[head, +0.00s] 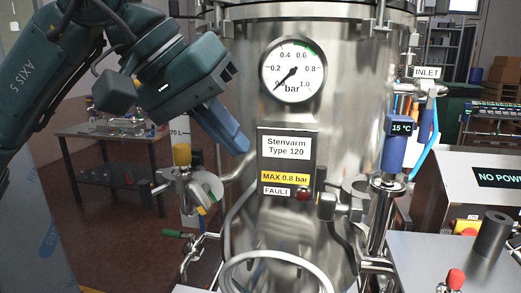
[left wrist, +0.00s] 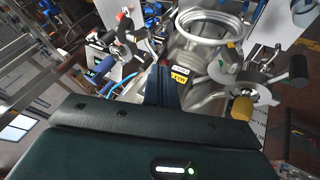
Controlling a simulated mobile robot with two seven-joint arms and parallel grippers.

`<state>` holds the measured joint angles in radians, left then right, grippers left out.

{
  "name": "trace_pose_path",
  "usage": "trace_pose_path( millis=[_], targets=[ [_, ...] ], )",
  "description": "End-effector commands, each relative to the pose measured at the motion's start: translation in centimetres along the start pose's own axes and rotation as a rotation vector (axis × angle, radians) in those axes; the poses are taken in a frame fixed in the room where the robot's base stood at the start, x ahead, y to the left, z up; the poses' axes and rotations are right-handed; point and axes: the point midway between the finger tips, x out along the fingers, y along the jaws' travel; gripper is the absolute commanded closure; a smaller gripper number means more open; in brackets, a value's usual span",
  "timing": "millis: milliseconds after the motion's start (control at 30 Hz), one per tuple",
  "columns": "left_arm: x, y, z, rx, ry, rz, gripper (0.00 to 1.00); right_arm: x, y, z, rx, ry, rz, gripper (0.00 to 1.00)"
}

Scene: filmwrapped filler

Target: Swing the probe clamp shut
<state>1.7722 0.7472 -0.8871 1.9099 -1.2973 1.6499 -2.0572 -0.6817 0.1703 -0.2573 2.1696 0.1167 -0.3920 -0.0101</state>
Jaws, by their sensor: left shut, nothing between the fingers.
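My left gripper (head: 235,140) is shut and empty, its blue fingers in front of the steel vessel (head: 335,150), left of the label plate. In the left wrist view the fingers (left wrist: 163,88) point at the vessel. A blue probe (head: 395,148) reading 15 °C stands upright at the vessel's right side. Clamp hardware (head: 388,184) sits at its foot; whether it is open or shut is unclear. Another clamped fitting (head: 205,187) with a yellow cap (head: 181,155) is below left of my gripper; the cap shows in the left wrist view (left wrist: 243,108). My right gripper is not in view.
A pressure gauge (head: 293,69) is right of my gripper. The label plate (head: 287,160) carries a red FAULT lamp. Blue hoses run down at the right. A grey bench with a dark cylinder (head: 490,235) stands at lower right, a table (head: 110,135) behind left.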

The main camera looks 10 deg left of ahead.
Motion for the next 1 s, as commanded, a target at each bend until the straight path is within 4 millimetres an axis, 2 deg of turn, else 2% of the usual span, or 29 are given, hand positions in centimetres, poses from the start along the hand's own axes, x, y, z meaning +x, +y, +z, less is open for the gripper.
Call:
trace_pose_path(
  millis=[400,500,633,1000],
  targets=[
    [8.8,0.1,0.2,-0.001,-0.007,0.003,1.00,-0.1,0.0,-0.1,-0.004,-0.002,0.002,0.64],
    [9.3,1.8,0.1,0.003,-0.004,0.005,1.00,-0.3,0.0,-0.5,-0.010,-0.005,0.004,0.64],
    [10.0,3.0,0.1,0.001,-0.005,0.004,1.00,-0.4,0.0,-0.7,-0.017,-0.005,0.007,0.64],
    [10.5,3.6,0.1,-0.003,-0.004,0.004,1.00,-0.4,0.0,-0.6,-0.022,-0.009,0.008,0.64]
  ],
)
